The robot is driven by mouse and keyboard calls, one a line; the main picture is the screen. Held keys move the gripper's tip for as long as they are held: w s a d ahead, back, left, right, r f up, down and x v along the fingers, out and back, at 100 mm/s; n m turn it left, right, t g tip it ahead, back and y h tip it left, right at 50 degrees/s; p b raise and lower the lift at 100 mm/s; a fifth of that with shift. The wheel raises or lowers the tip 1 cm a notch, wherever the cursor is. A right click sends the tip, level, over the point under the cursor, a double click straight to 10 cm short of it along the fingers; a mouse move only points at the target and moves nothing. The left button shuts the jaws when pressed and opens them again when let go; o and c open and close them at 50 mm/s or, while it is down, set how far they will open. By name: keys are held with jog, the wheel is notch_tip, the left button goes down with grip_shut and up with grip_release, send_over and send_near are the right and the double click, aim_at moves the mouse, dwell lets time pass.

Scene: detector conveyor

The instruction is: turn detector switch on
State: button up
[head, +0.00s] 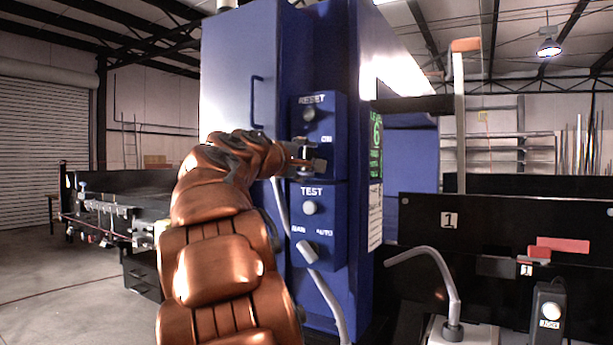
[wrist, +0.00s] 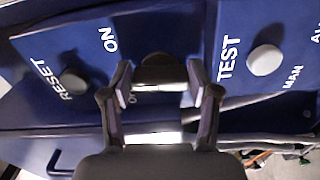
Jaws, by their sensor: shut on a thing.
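The detector switch is a dark knob (wrist: 160,68) on the upper blue control box (head: 322,115) of the tall blue detector cabinet (head: 238,70). My gripper (head: 308,163) reaches the box from the left in the head view and hides most of the switch there. In the wrist view my gripper (wrist: 160,82) has one finger on each side of the knob and is shut on it. The ON label (wrist: 108,39) shows beside it, and a second label is mostly hidden by a finger. Whether the knob points to ON cannot be told.
A RESET button (head: 309,115) sits above the switch. A lower box below has a white TEST button (head: 310,208) and a MAN/AUTO switch (head: 307,250). A grey cable hangs beside the boxes. A black conveyor panel (head: 500,240) and a bent grey rod (head: 437,262) stand at right.

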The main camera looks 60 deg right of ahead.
jog(key=m+b, duration=0.1)
jog(key=m, duration=0.1)
jog(key=m+b, duration=0.1)
jog(key=b, duration=0.1)
jog(key=shift+w+f+m+b, duration=0.1)
jog(key=shift+f+m+b, duration=0.2)
jog(key=shift+f+m, duration=0.1)
jog(key=shift+r+m+b, duration=0.15)
jog(key=shift+m+b, duration=1.1)
jog(key=shift+m, duration=0.85)
jog(key=o, duration=1.1)
jog(key=shift+o, duration=0.2)
jog(key=shift+a+r, duration=0.1)
jog(key=shift+a, duration=0.05)
